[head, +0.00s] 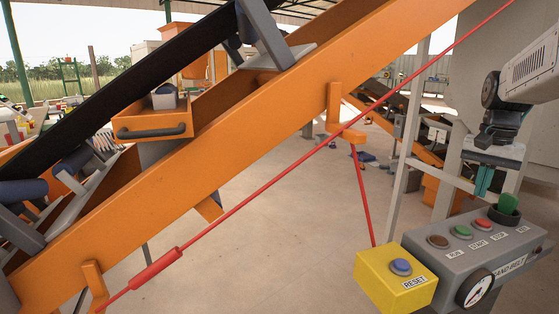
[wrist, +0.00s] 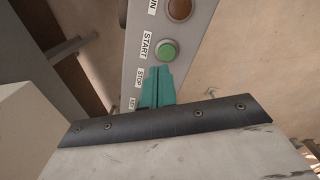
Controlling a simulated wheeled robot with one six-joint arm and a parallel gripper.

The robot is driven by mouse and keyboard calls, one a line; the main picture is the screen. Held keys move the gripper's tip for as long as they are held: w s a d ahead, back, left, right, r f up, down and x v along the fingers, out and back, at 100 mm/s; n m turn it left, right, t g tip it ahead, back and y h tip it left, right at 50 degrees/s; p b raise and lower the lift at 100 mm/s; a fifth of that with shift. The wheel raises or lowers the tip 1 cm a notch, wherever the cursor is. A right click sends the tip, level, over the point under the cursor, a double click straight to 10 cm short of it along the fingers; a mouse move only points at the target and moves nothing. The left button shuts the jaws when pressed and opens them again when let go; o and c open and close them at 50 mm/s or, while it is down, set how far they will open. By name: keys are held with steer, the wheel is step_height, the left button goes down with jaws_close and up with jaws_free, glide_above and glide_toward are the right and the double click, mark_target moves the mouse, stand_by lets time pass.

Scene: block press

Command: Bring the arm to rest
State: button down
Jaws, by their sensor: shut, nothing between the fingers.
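My gripper (head: 483,188) has teal fingers pressed together with nothing between them. In the head view it points down above the grey control box (head: 461,266) at the right, apart from its buttons. In the wrist view my gripper (wrist: 159,72) lies over the panel beside the green START button (wrist: 167,50), covering the panel past it. The arm comes in from the right edge of the head view.
An orange conveyor (head: 220,160) and red cord (head: 262,191) cross the left.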

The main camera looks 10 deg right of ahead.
steer(key=s+a+f+n, duration=0.2)
steer(key=s+a+n, duration=0.3)
steer(key=s+a, duration=0.6)
steer(key=s+a+f+n+t, duration=0.1)
steer(key=s+a+f+n, duration=0.2)
steer(key=s+a, duration=0.9)
steer(key=shift+a+f+n, duration=0.15)
steer(key=shift+a+n, duration=0.85)
steer(key=shift+a, duration=0.25)
